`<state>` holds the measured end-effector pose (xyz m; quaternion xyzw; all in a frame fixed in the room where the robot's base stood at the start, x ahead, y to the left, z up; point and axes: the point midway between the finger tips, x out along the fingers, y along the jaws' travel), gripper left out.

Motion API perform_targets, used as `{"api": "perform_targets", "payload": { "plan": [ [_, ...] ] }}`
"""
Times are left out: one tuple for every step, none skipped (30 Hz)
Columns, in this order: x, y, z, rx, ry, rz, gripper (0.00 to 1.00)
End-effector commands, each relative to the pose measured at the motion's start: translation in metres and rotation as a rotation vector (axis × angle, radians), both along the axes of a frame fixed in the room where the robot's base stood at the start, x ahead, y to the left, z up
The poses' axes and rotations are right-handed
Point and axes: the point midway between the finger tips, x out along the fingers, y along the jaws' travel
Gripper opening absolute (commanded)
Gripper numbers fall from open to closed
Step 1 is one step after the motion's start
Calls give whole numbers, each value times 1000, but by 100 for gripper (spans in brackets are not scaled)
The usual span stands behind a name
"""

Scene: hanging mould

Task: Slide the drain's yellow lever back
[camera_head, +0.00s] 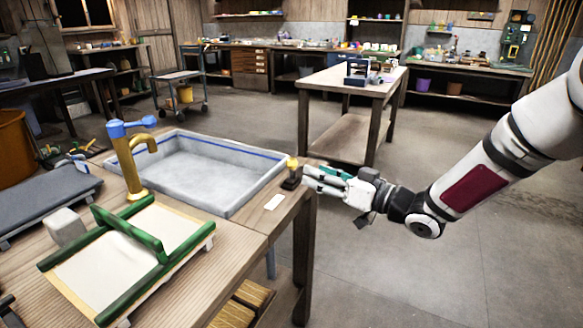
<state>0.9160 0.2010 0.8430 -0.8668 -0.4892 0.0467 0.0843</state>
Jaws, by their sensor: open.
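The drain's yellow lever (292,163) stands up from a small dark base (290,181) on the wooden bench, just right of the grey basin's right corner. My gripper (310,181) comes in from the right, with its fingertips close to the right side of the lever's base. The gripper is open and I see nothing held in it. I cannot tell whether a fingertip touches the lever or its base. The grey basin (240,195) has a blue line along its inner wall.
A brass tap (130,165) with a blue handle stands left of the basin. A green-framed screen (165,232) lies in front. The bench's right edge is beneath my gripper. Open floor (420,255) lies to the right.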

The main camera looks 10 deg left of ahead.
Motion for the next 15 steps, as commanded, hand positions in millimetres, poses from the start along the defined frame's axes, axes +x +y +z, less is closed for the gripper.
{"api": "perform_targets", "payload": {
  "plan": [
    [5, 11, -2, 0, -1, 4, 46],
    [8, 16, -2, 0, -3, 4, 46],
    [12, 22, -2, -1, -2, 3, 46],
    [15, 28, -2, -1, -2, 3, 46],
    [18, 33, -1, 1, -2, 3, 46],
    [22, 38, -2, -1, -1, 2, 46],
    [25, 43, -2, 0, -1, 3, 46],
    [28, 48, -2, 0, -1, 3, 46],
    [31, 53, -2, 0, 0, 1, 46],
    [33, 56, -1, 0, 0, 1, 46],
    [35, 60, -2, 0, 0, 2, 46],
    [38, 64, -2, -1, 0, 2, 46],
    [40, 66, -2, -1, 0, 1, 46],
    [41, 68, -1, -1, 0, 0, 46],
    [43, 71, -1, -1, 0, 0, 46]
  ]
}}
